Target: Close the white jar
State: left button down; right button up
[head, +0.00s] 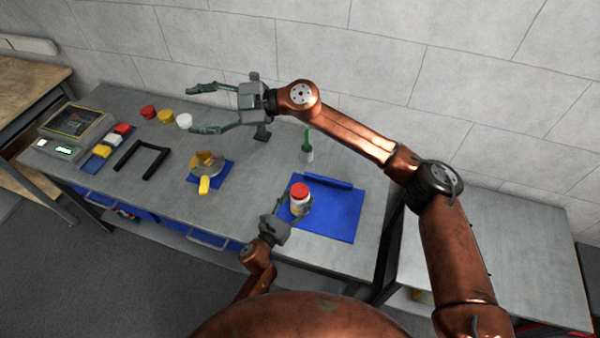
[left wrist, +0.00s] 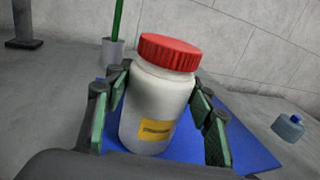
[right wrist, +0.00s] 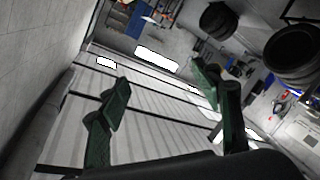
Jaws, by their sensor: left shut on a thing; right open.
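The white jar (head: 299,206) stands at the blue mat (head: 340,217), with a red lid (head: 299,190) on its top. In the left wrist view the jar (left wrist: 155,108) has a yellow label, and its red lid (left wrist: 169,52) sits across the mouth; I cannot tell how tight it is. My left gripper (head: 296,210) is shut on the jar's body, one finger on each side. My right gripper (head: 193,108) is open and empty, above the back of the table, left of the jar. Its spread fingers also show in the right wrist view (right wrist: 165,95).
Red (head: 148,112), yellow (head: 165,117) and white (head: 184,121) round pieces lie along the back. A scale (head: 76,125), a black frame (head: 143,159) and a round item with yellow parts (head: 207,163) stand left. A cup with a green stick (head: 307,155) stands behind the jar.

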jog(key=w+d+r+m+t+y, duration=0.1)
jog(key=w+d+r+t, duration=0.3)
jog(key=w+r+t, duration=0.65)
jog(key=w+d+f+m+t+h, duration=0.1)
jog(key=w+d+f+h, duration=0.1)
jog(key=w+f, duration=0.15)
jog(key=w+d+f+m+h, duration=0.1)
jog(key=w+d+f+h, duration=0.15)
jog(key=w, duration=0.25)
jog(key=n+g+h, duration=1.2)
jog(key=n+h, duration=0.1)
send_over(300, 189)
jog(key=shift+y, duration=0.25)
jog(key=f, duration=3)
jog(key=shift+w+a+f, duration=0.2)
jog(key=shift+w+a, duration=0.05)
jog(key=shift+w, duration=0.1)
jog(key=shift+s+d+f+n, duration=0.1)
jog(key=shift+s+d+n, duration=0.1)
jog(key=shift+s+n, duration=0.3)
jog(key=shift+f, duration=0.15)
jog(key=shift+f, duration=3.9)
